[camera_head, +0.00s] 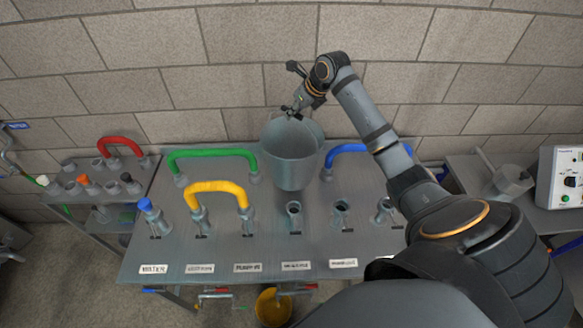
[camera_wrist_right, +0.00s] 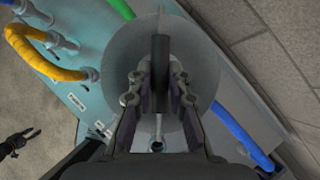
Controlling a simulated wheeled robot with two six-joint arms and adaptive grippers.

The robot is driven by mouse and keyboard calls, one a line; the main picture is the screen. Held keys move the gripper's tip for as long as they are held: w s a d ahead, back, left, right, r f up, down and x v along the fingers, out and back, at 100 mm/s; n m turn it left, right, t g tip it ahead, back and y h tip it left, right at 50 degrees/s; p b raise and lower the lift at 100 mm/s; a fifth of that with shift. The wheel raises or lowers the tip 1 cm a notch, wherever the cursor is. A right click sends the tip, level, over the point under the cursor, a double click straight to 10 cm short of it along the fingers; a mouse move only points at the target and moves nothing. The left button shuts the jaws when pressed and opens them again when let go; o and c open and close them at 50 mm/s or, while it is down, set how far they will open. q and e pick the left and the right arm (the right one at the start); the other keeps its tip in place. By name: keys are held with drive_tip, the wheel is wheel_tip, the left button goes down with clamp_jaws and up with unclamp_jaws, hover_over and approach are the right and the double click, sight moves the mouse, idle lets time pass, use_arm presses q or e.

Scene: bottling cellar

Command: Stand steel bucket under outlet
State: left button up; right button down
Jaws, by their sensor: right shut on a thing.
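The steel bucket (camera_head: 291,160) is upright over the back of the grey pipe panel, between the green and blue hoses. My right gripper (camera_head: 292,112) is shut on it at the top; in the right wrist view the fingers (camera_wrist_right: 160,88) close on a dark bar across the bucket's mouth (camera_wrist_right: 190,50). I cannot tell whether the bucket's bottom touches the panel. Small taps (camera_head: 215,294) show below the panel's front edge; which is the outlet is unclear. A small dark gripper shape, seemingly my left gripper (camera_wrist_right: 16,143), shows at the wrist view's left edge, too small to judge.
The grey panel (camera_head: 180,268) carries ports, labels and yellow (camera_head: 215,187), green (camera_head: 212,153) and blue (camera_head: 352,148) hoses. A yellow bucket (camera_head: 272,308) is below its front edge. A side rack with a red hose (camera_head: 119,141) stands left, a control box (camera_head: 566,177) right. A block wall is behind.

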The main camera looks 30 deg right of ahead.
wheel_tip(320, 180, down, 9)
drive_tip(key=p, duration=0.2)
drive_tip(key=shift+p, duration=0.35)
drive_tip(key=shift+w+f, duration=0.1)
drive_tip(key=c, duration=1.7)
unclamp_jaws()
drive_tip(key=shift+f, duration=0.15)
drive_tip(key=o, duration=0.4)
